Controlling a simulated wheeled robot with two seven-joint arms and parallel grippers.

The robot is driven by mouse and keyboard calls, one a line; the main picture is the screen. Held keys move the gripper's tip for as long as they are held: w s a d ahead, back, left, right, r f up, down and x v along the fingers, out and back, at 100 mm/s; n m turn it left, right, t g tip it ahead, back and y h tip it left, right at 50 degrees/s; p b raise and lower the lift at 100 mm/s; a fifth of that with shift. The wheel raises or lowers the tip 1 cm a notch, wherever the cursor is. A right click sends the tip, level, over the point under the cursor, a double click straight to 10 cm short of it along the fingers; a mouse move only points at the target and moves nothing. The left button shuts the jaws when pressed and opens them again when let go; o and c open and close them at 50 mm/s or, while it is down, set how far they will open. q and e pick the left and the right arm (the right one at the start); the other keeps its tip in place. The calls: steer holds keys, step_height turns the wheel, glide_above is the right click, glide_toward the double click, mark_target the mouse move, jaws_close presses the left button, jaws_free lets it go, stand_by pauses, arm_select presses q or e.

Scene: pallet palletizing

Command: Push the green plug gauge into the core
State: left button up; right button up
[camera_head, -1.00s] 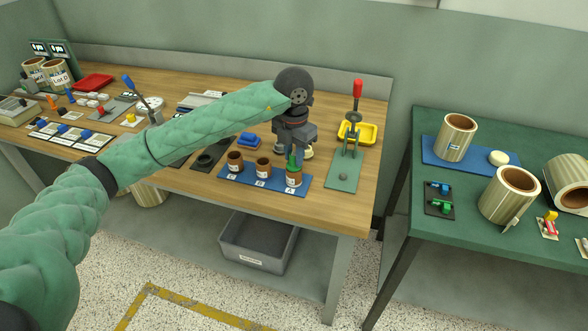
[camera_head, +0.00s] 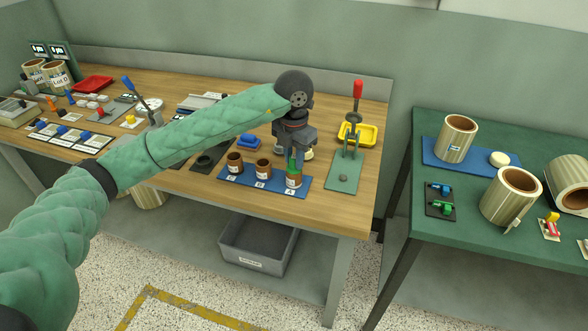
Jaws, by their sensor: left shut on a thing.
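Three small brown cores stand in a row on a blue mat (camera_head: 228,177) near the table's front edge. The rightmost core (camera_head: 293,180) has the green plug gauge (camera_head: 293,165) upright at its top. How deep the gauge sits in the core cannot be told. My left gripper (camera_head: 294,153) points down directly above this core and is shut on the gauge, hiding its upper part. The middle core (camera_head: 263,168) and the left core (camera_head: 234,163) stand apart from the gripper, with open tops. My right gripper is out of view.
A toggle press with a red handle (camera_head: 358,90) stands on a green plate (camera_head: 343,178) just right of the mat, near a yellow tray (camera_head: 368,134). A blue block (camera_head: 248,141) lies behind the cores. A grey bin (camera_head: 258,246) is under the table.

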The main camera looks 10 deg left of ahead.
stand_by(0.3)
arm_select(q)
steer(key=o, duration=1)
steer(key=shift+o, duration=0.2)
